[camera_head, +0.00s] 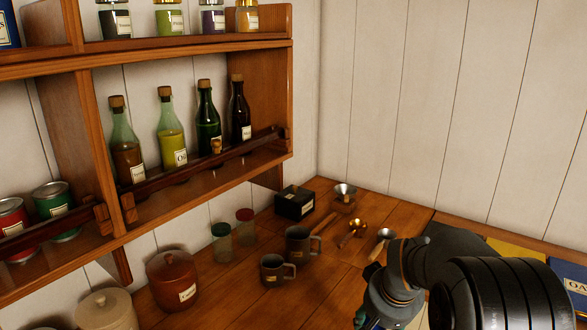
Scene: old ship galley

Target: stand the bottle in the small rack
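Several corked bottles stand upright in a row on the wall shelf: a brown-filled one (128,158), a yellow-green one labelled OIL or similar (171,138), a dark green one (207,122) and a nearly black one (239,115). A wooden bar (190,172) runs along the shelf front before them, with a small round knob on it. I cannot tell which bottle or which rack the task means. My arm enters at the lower right; my gripper (372,318) points down at the bottom edge, mostly hidden by my wrist and cut off. Its fingers and anything in them cannot be made out.
On the wooden counter stand two mugs (299,246), a red-brown lidded pot (172,282), a cream pot (105,312), two small jars (222,243), a black box (294,203) and metal scoops or funnels (345,192). Cans (53,208) stand at left.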

